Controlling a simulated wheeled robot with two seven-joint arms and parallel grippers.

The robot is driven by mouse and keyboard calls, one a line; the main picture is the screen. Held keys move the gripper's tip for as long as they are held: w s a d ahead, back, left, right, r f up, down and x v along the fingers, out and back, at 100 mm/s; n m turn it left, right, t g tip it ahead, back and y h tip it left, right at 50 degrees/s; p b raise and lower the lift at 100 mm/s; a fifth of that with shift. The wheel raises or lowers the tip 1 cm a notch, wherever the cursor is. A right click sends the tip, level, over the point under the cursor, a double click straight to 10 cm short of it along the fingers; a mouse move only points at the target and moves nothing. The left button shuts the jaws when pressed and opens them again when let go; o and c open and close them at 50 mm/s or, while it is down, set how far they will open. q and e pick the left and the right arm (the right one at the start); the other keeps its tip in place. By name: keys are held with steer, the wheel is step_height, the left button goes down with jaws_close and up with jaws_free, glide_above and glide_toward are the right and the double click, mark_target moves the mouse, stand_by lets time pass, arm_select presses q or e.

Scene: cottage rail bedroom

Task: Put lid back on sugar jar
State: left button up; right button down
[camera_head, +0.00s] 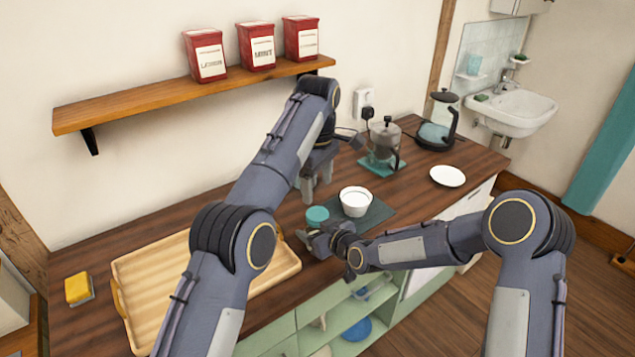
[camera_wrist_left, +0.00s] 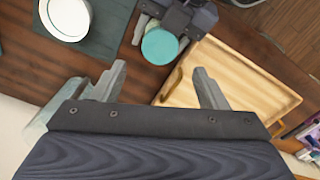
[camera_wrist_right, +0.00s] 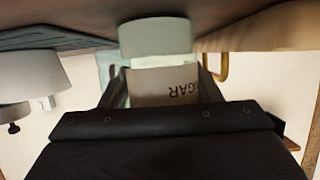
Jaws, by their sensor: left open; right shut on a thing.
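The sugar jar (camera_wrist_right: 155,40) is pale green with a label reading SUGAR, upside down in the right wrist view. It stands upright at the counter's front. Its round teal top (camera_head: 317,214) looks flat, like a lid in place, also in the left wrist view (camera_wrist_left: 160,46); I cannot tell if it is seated. My right gripper (camera_head: 312,237) is shut on the jar's body from the front; it also shows in the right wrist view (camera_wrist_right: 162,88). My left gripper (camera_head: 317,190) is open and empty, above and behind the jar. No separate lid shows.
A white bowl (camera_head: 355,201) stands on a dark mat (camera_head: 377,215), right of the jar. A wooden tray (camera_head: 150,275) lies to the left, with a yellow sponge (camera_head: 78,288) beyond. A shelf (camera_head: 150,105) hangs above.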

mark_target(317, 213)
arm_select(q)
steer(key=shift+f, duration=4.05)
steer(key=shift+c, duration=0.5)
steer(key=c, duration=0.9)
steer(key=m, duration=1)
steer(key=o, duration=1.1)
steer(key=shift+c, duration=0.2)
